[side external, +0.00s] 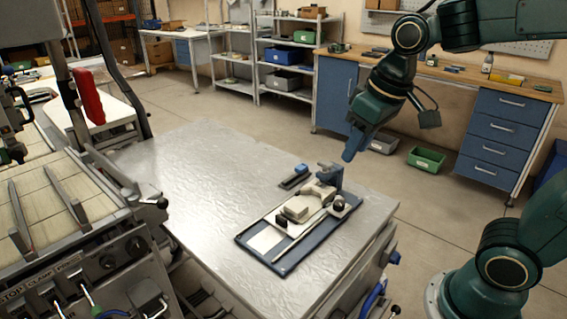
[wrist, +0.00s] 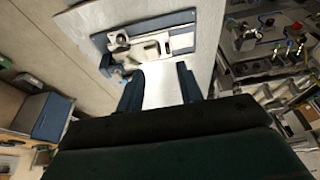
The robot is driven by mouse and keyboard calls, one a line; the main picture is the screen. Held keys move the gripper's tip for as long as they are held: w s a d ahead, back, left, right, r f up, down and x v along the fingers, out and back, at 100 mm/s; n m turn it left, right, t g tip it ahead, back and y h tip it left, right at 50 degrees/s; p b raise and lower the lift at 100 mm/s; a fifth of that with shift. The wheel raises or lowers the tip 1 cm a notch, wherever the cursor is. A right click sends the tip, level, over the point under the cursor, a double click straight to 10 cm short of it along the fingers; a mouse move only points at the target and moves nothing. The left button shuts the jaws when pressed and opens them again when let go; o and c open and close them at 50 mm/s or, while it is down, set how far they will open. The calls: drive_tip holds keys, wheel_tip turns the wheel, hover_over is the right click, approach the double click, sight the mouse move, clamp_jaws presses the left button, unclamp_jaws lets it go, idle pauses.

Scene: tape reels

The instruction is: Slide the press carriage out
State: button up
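The press (side external: 247,236) is a flat blue base on the metal table, with a blue upright at its back end. A cream block, seemingly the carriage (side external: 297,208), sits on a pale rail in front of the upright. Dark knobs stand beside it, and a white patch lies at the base's near end. The press also shows at the top of the wrist view (wrist: 182,47). My gripper (side external: 351,154) hangs above and behind the upright, apart from the press. In the wrist view its two blue fingers (wrist: 160,73) are spread with nothing between them.
A small dark and blue item (side external: 293,178) lies on the table (side external: 190,180) behind the press. The table's left half is bare. A machine with levers (side external: 90,230) stands at the table's left edge. Workbenches and shelves are far behind.

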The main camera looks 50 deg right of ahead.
drive_tip(key=w+f+g, duration=0.2)
drive_tip(key=w+f, duration=0.2)
drive_tip(key=w, duration=0.6)
drive_tip(key=g, duration=0.2)
hover_over(281, 217)
wheel_tip(281, 217, down, 8)
drive_tip(key=shift+f, duration=0.2)
drive_tip(key=shift+d, duration=0.1)
wheel_tip(281, 217, down, 14)
drive_tip(key=shift+r, duration=0.1)
clamp_jaws()
